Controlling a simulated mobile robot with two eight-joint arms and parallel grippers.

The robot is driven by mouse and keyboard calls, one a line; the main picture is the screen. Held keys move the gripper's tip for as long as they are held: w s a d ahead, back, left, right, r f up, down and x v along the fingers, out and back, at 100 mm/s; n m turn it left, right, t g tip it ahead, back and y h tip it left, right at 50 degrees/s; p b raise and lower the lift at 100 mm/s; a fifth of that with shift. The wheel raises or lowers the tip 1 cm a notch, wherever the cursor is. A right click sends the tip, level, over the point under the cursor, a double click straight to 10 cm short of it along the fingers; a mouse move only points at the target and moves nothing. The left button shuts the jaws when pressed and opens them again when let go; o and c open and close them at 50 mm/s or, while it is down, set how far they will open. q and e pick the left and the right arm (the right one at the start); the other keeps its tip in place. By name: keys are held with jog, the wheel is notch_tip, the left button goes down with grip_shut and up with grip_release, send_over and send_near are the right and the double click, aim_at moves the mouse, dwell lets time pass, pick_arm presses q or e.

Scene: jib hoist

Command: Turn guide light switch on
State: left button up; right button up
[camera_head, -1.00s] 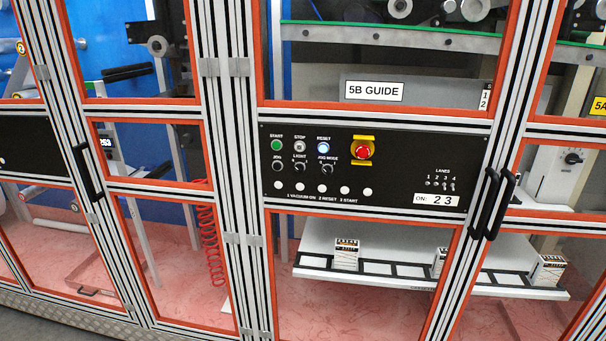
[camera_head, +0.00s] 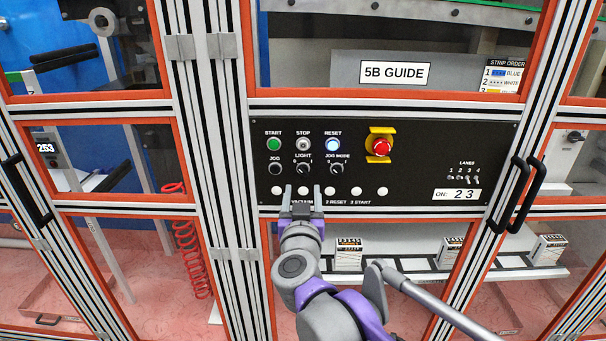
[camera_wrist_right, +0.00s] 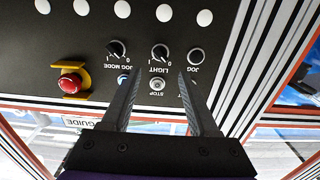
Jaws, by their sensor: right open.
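The black control panel (camera_head: 420,150) is set in the machine frame below the "5B GUIDE" sign. The LIGHT switch (camera_head: 303,169) is a small black rotary knob in its second row, between JOG and JOG MODE. In the right wrist view, which is upside down, the LIGHT knob (camera_wrist_right: 160,53) appears beyond and between my open fingers, with 0 and 1 marks beside it. My right gripper (camera_head: 302,189) is open and empty in front of the panel, just below the LIGHT knob in the head view; it also shows in the wrist view (camera_wrist_right: 160,85). I see no contact. My left gripper is out of view.
A red emergency stop (camera_head: 380,146) on a yellow plate is to the right. The START (camera_head: 274,145), STOP (camera_head: 303,145) and lit RESET (camera_head: 333,145) buttons lie above. Black door handles (camera_head: 512,195) stick out at the right.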

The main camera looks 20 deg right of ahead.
aim_at(303, 172)
jog(key=p+x, duration=0.1)
jog(key=x, duration=0.7)
jog(key=shift+w+d, duration=0.1)
jog(key=shift+w, duration=0.05)
